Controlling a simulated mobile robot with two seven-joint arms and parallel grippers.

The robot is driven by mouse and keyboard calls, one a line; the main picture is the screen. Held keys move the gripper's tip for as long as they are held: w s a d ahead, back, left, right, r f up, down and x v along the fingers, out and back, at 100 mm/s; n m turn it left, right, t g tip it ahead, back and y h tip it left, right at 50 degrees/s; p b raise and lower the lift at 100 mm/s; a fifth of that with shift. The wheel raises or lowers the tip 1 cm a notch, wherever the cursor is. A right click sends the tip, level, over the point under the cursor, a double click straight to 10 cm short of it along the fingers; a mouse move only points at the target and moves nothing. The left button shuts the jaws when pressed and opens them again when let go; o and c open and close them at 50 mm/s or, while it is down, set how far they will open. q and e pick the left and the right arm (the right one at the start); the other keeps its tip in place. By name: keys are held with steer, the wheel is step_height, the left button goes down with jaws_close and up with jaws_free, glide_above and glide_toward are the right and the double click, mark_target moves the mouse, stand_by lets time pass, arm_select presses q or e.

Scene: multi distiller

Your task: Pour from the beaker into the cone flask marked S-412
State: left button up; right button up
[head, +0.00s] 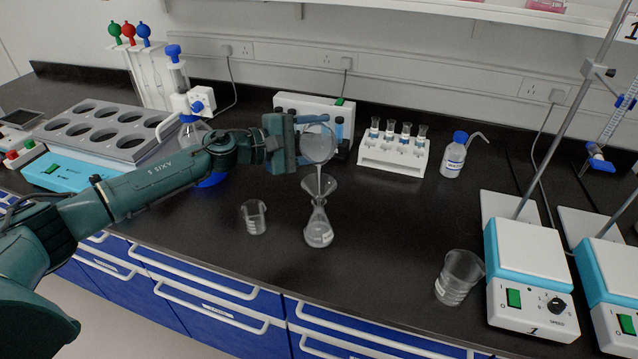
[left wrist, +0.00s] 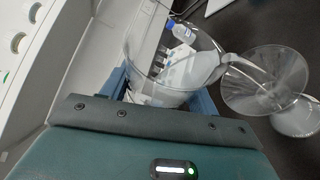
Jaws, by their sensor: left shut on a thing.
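My left gripper (head: 291,143) is shut on a glass beaker (head: 317,144) and holds it tilted to the right above a conical flask (head: 318,232). A funnel (head: 319,189) sits in the flask's neck. A pale stream runs from the beaker's lip down into the funnel. The flask stands upright on the black bench and has a white label, too small to read. In the left wrist view the beaker (left wrist: 150,62) shows tilted, with liquid at its lip over the funnel (left wrist: 262,82); the flask (left wrist: 296,118) is partly hidden below. My right gripper is not in view.
A small beaker (head: 254,217) stands left of the flask; a larger one (head: 459,277) stands at the right by a hotplate stirrer (head: 528,270). A tube rack (head: 393,153) and a wash bottle (head: 455,155) stand behind.

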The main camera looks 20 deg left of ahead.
arm_select(q)
steer(key=shift+r+m, duration=0.2)
steer(key=shift+m, duration=0.1)
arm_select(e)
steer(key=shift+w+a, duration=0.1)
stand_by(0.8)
arm_select(q)
steer(key=shift+s+f+b, duration=0.1)
steer(key=shift+s+b, duration=0.05)
steer(key=shift+b, duration=0.65)
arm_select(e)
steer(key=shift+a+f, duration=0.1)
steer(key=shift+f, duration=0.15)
arm_select(q)
steer(key=shift+f+m+t+b, duration=0.1)
steer(key=shift+m+t+b, duration=0.2)
steer(key=shift+m, duration=0.1)
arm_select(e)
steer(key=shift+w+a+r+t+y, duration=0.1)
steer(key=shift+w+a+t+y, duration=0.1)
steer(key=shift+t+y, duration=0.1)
arm_select(q)
steer(key=shift+s+d+f+m+b, duration=0.15)
steer(key=shift+m+b, duration=0.15)
steer(key=shift+b, duration=0.25)
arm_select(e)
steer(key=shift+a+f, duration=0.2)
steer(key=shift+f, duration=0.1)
